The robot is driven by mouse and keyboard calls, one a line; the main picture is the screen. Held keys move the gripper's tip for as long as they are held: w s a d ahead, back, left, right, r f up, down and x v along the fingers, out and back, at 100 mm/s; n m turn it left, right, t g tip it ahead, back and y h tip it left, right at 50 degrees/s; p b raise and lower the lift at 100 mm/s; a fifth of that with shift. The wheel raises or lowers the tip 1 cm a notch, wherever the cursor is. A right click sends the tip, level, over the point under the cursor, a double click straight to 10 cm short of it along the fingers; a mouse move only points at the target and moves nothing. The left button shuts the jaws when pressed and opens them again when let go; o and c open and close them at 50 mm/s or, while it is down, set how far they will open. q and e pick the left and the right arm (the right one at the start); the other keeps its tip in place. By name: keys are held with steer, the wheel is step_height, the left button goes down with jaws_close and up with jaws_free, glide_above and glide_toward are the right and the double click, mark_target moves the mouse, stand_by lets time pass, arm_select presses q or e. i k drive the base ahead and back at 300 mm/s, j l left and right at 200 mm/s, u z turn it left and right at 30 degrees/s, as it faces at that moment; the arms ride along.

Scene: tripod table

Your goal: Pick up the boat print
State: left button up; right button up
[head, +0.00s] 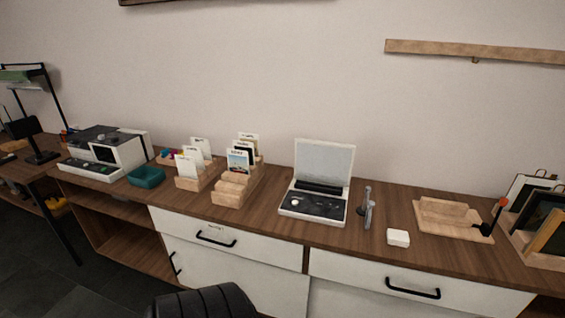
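Several upright cards stand in two stepped wooden racks on the long wooden counter, left of centre. One card with a small colour picture (238,161) stands in the right-hand wooden rack (229,193). Its picture is too small to tell whether it is the boat print. More cards stand behind it and partly hidden. Whiter cards stand in the left-hand rack (191,182). Neither of my grippers is in view.
A teal tray (146,177) and a white-and-black machine (107,151) stand left of the racks. An open case-like device (318,190), a grey upright tool (367,208), a white block (398,238) and a wooden board (425,218) stand right. Frames (545,215) stand far right.

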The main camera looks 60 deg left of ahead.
mark_target(238, 160)
steer(key=u, duration=2.35)
steer(key=j+z, duration=0.1)
steer(key=z, duration=0.35)
steer(key=i+j+z, duration=0.1)
steer(key=z, duration=0.35)
steer(key=j+z, duration=0.15)
steer(key=z, duration=0.25)
steer(key=j+z, duration=0.1)
steer(key=z, duration=0.35)
